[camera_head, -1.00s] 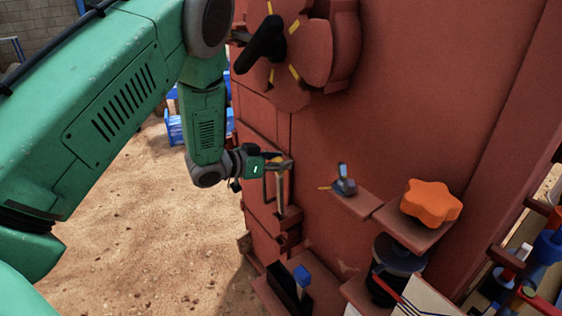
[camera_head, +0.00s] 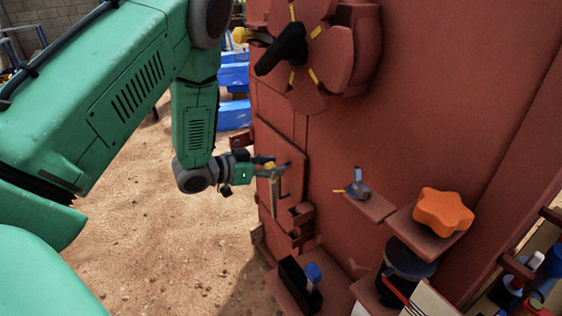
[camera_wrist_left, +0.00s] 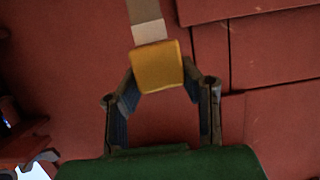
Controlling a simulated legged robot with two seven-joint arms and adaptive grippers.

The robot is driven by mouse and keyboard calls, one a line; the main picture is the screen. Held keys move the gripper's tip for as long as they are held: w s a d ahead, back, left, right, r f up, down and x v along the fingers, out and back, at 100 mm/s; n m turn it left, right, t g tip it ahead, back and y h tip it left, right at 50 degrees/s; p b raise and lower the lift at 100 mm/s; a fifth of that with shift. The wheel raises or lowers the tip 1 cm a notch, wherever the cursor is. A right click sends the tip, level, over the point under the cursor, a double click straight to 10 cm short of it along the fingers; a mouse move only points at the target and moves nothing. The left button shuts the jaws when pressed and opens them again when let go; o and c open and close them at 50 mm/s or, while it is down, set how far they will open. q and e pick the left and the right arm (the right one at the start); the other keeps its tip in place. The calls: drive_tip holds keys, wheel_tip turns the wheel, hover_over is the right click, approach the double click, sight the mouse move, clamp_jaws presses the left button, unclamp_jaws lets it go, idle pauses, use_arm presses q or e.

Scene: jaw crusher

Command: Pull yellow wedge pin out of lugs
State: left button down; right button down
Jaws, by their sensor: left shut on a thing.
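The wedge pin has a yellow head (camera_wrist_left: 157,66) and a pale flat shank (camera_wrist_left: 149,31). My left gripper (camera_head: 268,168) is shut on the yellow head, which sits between its two fingertips in the left wrist view. In the head view the shank (camera_head: 273,195) hangs down below the gripper, in front of the machine's red face. The lugs (camera_head: 301,214) are small red blocks on that face, to the right of the shank. The shank's lower end looks clear of them. My right gripper is not in view.
The red crusher wall (camera_head: 420,100) fills the right side. An orange star knob (camera_head: 442,211) sits on a ledge, with a small grey clamp-like part (camera_head: 358,187) left of it. A blue-topped lever (camera_head: 313,275) stands low down. Open sandy ground (camera_head: 150,240) lies left.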

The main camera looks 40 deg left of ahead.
use_arm(q)
drive_tip(key=shift+f+p+v, duration=0.25)
drive_tip(key=shift+p+v, duration=0.15)
drive_tip(key=shift+v, duration=0.8)
drive_tip(key=shift+f+p+v, duration=0.25)
drive_tip(key=shift+p+v, duration=0.1)
drive_tip(key=shift+v, duration=0.85)
drive_tip(key=shift+s, duration=0.1)
